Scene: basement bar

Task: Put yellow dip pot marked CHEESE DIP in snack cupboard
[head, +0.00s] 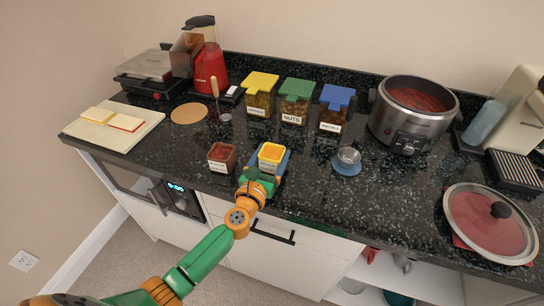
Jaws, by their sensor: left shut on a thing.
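The yellow dip pot (271,153) is near the counter's front edge, with a pale label too small to read. My left gripper (265,171) is shut on it from the front. A blue piece (284,161) shows beside and under the pot; I cannot tell whether the pot rests on it or is just above it. A white cupboard front (285,259) with a dark bar handle (272,237) is below the counter, closed; I cannot read any snack cupboard marking. My right gripper is out of view.
A red dip pot (222,157) stands just left of the yellow one. An open lower shelf (437,280) holds items. Dark counter (310,190) is clear right of the gripper.

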